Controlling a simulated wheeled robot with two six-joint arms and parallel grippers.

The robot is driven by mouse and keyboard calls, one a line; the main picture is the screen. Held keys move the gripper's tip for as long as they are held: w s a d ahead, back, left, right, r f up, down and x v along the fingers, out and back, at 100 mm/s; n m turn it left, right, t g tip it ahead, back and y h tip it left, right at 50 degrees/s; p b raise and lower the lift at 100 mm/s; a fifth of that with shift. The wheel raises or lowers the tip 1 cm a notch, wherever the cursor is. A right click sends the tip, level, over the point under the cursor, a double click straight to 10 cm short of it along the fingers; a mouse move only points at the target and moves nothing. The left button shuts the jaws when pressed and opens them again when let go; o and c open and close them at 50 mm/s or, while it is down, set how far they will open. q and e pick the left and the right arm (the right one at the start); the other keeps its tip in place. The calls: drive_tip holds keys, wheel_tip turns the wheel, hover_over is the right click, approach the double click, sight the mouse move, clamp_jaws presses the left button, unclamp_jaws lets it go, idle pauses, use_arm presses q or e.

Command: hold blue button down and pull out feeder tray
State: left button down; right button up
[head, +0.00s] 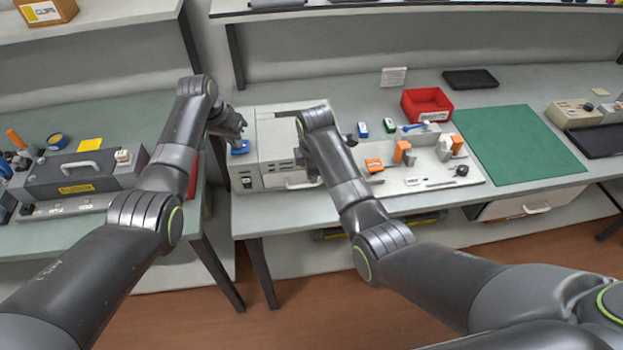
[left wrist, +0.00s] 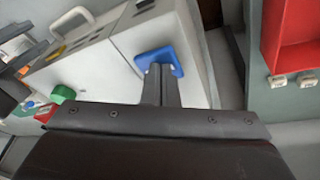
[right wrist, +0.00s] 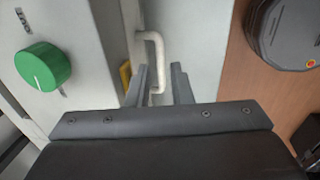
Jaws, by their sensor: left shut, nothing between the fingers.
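The light grey machine (head: 285,140) stands on the middle bench. Its blue button (head: 240,147) is at its left end and shows in the left wrist view (left wrist: 165,58). My left gripper (left wrist: 160,72) is shut and empty, its fingertips over the button. Whether they press it down I cannot tell. The feeder tray's pale handle (right wrist: 157,52) shows in the right wrist view and low on the machine's front in the head view (head: 302,184). My right gripper (right wrist: 160,75) is open, its fingers on either side of the handle's near end. In the head view my right arm hides this gripper.
A green knob (right wrist: 43,67) sits on the machine beside the handle. A red bin (head: 426,104) and green mat (head: 520,145) lie to the right. A dark grey case (head: 75,172) stands on the left bench. The floor before the machine is clear.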

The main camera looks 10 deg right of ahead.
drive_tip(key=shift+w+f, duration=0.25)
drive_tip(key=shift+f, duration=0.95)
drive_tip(key=shift+w+f, duration=0.2)
drive_tip(key=shift+f, duration=0.95)
clamp_jaws()
